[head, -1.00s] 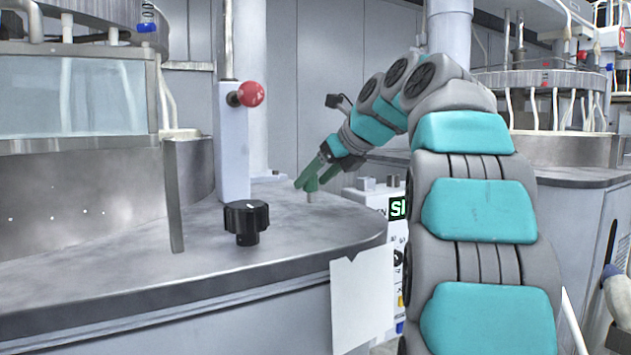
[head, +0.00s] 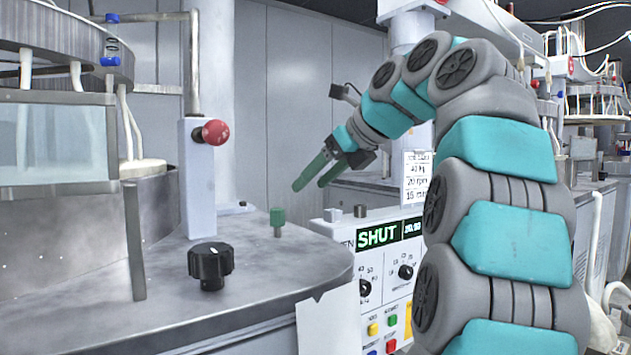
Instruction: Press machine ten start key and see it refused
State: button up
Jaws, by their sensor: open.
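A machine's control panel (head: 395,285) stands at lower centre, partly hidden by my arm. Its display (head: 378,236) reads "SHUT" in green. Below are dials and small coloured keys, including a green key (head: 392,320), a yellow key (head: 373,329) and a red key (head: 391,346). I cannot tell which is the start key, nor the machine's number. My gripper (head: 309,183) is open and empty, with two green fingers pointing down-left.
The grey bench top (head: 265,262) holds a black knob (head: 211,265) and a white post with a red ball knob (head: 215,132). A paper sheet (head: 326,322) hangs at its front edge. A posted notice (head: 416,176) and more machines stand behind my arm.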

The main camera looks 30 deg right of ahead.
aim_at(392, 321)
jog(key=z, duration=1.3)
